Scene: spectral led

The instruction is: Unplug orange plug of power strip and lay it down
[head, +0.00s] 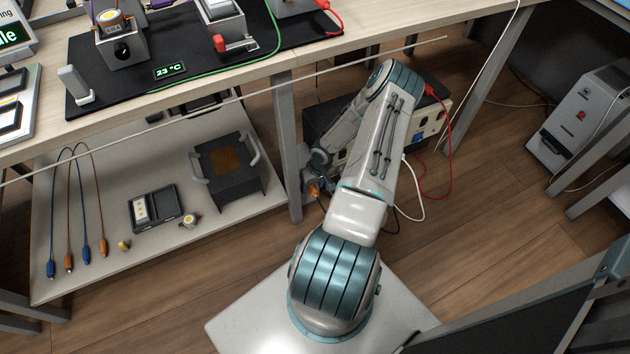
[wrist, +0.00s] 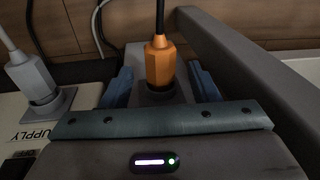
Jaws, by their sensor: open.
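The orange plug (wrist: 159,62) stands upright in a dark socket, with a black cable leaving its top. My gripper (wrist: 161,85) is open, with one blue finger on each side of the plug and a visible gap on both sides. In the head view a small orange patch (head: 314,190) shows beside my gripper (head: 309,183), low by the table leg. The power strip body is mostly hidden behind my gripper and arm.
A grey plug (wrist: 31,76) sits at the left on a pale surface marked "SUPPLY". A grey beam (wrist: 245,75) runs close on the right. A table leg (head: 288,150) and a lower shelf (head: 90,285) stand left of my arm. Open wooden floor (head: 480,230) lies right.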

